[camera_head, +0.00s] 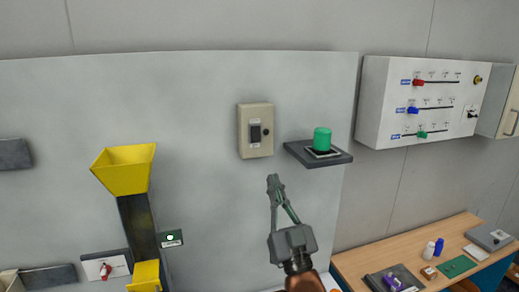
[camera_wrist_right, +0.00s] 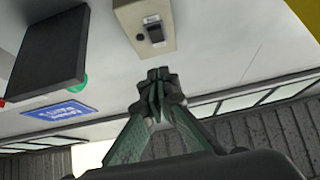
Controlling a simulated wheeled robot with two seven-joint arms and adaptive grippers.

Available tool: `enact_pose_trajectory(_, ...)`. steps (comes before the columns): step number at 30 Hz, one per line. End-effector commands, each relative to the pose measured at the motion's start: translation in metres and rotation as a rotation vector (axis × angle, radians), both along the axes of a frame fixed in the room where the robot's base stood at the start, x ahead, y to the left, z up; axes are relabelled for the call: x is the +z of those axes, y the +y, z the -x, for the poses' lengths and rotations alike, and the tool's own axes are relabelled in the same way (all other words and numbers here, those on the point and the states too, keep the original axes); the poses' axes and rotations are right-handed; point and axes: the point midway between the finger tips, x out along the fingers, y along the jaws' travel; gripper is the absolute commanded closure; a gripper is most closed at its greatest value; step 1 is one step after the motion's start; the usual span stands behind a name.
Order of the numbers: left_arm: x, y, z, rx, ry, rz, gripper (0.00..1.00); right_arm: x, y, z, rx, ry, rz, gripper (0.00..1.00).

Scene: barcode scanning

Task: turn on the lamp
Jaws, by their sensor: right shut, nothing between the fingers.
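A beige switch box (camera_head: 255,130) with a dark rocker switch (camera_head: 255,133) and a small round dark knob is fixed to the grey wall panel. It also shows at the top of the right wrist view (camera_wrist_right: 145,25). A green cylindrical lamp (camera_head: 322,139) stands on a dark shelf (camera_head: 340,159) right of the box; I cannot tell whether it is lit. In the wrist view the shelf (camera_wrist_right: 50,55) hides most of the lamp. My right gripper (camera_head: 274,181) is shut and empty, pointing up, below the box and apart from it. My left gripper is not in view.
A yellow hopper (camera_head: 124,170) on a dark chute is at left. A white control box (camera_head: 419,102) with coloured sliders hangs at right. A wooden table (camera_head: 447,238) with small bottles and tools stands at lower right.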

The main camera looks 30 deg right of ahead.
Motion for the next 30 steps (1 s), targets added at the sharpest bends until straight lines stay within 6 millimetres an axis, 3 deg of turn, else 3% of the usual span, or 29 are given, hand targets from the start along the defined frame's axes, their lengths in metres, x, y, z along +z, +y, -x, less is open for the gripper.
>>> enact_pose_trajectory(8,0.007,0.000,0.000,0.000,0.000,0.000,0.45,0.013,-0.003,-0.014,-0.001,0.001,0.001,1.00)
enact_pose_trajectory(21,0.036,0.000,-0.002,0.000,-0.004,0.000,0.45,0.064,-0.020,-0.083,0.000,0.005,-0.001,1.00)
enact_pose_trajectory(30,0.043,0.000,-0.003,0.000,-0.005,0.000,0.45,0.055,-0.027,-0.114,0.001,0.004,0.000,1.00)
